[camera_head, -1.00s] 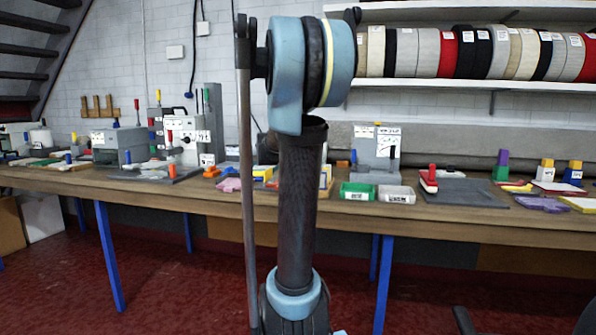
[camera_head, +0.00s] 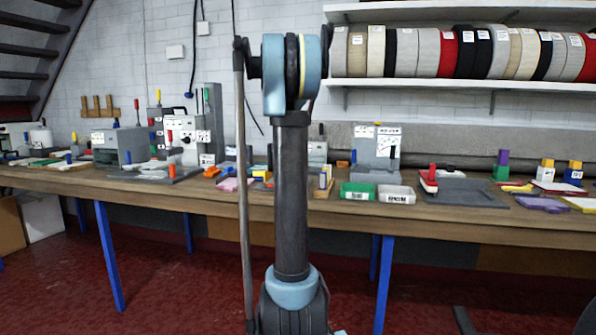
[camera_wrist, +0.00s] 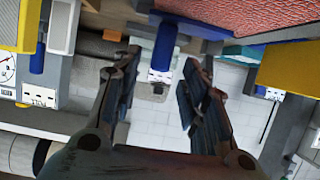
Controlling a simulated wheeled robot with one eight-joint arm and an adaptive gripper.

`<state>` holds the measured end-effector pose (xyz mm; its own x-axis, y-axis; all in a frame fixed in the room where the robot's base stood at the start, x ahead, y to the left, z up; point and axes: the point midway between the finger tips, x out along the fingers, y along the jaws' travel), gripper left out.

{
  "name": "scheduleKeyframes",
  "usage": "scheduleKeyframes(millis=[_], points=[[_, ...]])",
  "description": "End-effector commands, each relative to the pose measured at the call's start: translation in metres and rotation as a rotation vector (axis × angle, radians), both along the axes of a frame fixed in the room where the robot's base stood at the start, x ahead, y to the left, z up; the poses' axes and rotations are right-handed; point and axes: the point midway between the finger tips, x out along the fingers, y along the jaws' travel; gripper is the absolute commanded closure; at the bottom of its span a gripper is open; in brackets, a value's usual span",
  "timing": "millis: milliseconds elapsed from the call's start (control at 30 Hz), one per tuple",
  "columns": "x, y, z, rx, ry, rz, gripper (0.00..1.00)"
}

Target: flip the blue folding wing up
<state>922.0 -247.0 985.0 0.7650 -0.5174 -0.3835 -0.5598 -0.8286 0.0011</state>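In the wrist view my gripper (camera_wrist: 163,62) is open, its two dark fingers well apart. A blue upright handle-like part (camera_wrist: 165,42) shows between and beyond the fingertips, above a small white labelled block (camera_wrist: 160,75). I see no contact between it and the fingers. Another blue cylinder (camera_wrist: 38,48) is at the left, and a blue strip (camera_wrist: 275,50) at the right. I cannot tell which blue part is the folding wing. In the head view my gripper is hidden, and small blue handles (camera_head: 127,157) stand on the bench at the left.
The wooden bench (camera_head: 225,197) runs across the head view, crowded with devices. Rolls (camera_head: 427,52) fill the shelf above.

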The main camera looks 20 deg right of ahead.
Motion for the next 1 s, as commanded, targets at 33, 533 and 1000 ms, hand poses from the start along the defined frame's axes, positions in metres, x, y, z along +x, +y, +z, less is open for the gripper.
scheduleKeyframes(millis=[33,533,1000], points=[[0.005,-0.004,-0.003,0.0,0.0,-0.001,0.6],[0.035,-0.024,-0.018,0.001,-0.001,0.0,0.6],[0.035,-0.024,-0.018,0.0,0.0,0.0,1.0]])
